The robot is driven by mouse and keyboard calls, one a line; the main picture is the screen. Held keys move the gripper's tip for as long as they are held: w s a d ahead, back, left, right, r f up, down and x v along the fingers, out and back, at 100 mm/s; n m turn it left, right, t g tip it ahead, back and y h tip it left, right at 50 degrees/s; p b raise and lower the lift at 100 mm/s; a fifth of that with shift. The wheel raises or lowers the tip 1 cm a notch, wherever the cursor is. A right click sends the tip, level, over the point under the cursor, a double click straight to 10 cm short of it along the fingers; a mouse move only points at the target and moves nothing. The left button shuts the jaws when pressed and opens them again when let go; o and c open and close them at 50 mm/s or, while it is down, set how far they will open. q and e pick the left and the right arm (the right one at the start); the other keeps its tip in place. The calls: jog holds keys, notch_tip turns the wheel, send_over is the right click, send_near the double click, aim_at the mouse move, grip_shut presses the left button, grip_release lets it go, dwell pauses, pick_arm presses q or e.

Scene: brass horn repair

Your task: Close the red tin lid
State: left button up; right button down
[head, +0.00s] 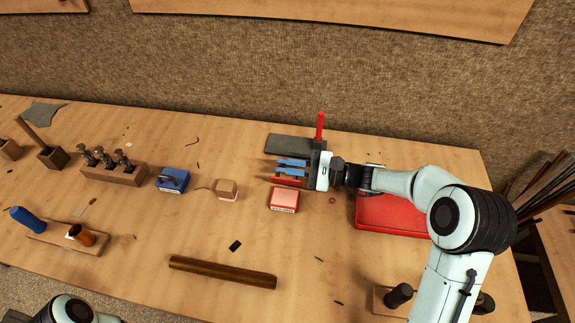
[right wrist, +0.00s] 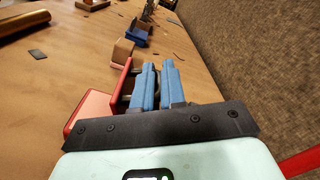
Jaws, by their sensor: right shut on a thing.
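The red tin (head: 283,197) sits mid-table, a small box with a pinkish top and a labelled front; it is also left of the fingers in the right wrist view (right wrist: 88,110). The red tin lid (head: 288,183) stands raised at its back edge; its red panel shows edge-on in the right wrist view (right wrist: 119,88). Short dark posts lie between panel and fingers. My right gripper (head: 291,166) is behind the lid, its blue fingers (right wrist: 158,85) closed close together on what seems to be the lid's handle; the held part is mostly hidden. My left gripper is out of view.
A wood block (head: 227,187) and blue box (head: 172,180) stand left of the tin. A red post (head: 320,126) rises beside my right gripper; a large red case (head: 390,215) lies to the right. A brass tube (head: 222,272) lies in front. The table between is mostly clear.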

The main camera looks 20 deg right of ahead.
jog(key=c, duration=1.5)
grip_release()
jog(key=v, duration=1.3)
jog(key=shift+s+d+p, duration=0.1)
jog(key=shift+d+p, duration=0.15)
jog(key=shift+p, duration=0.15)
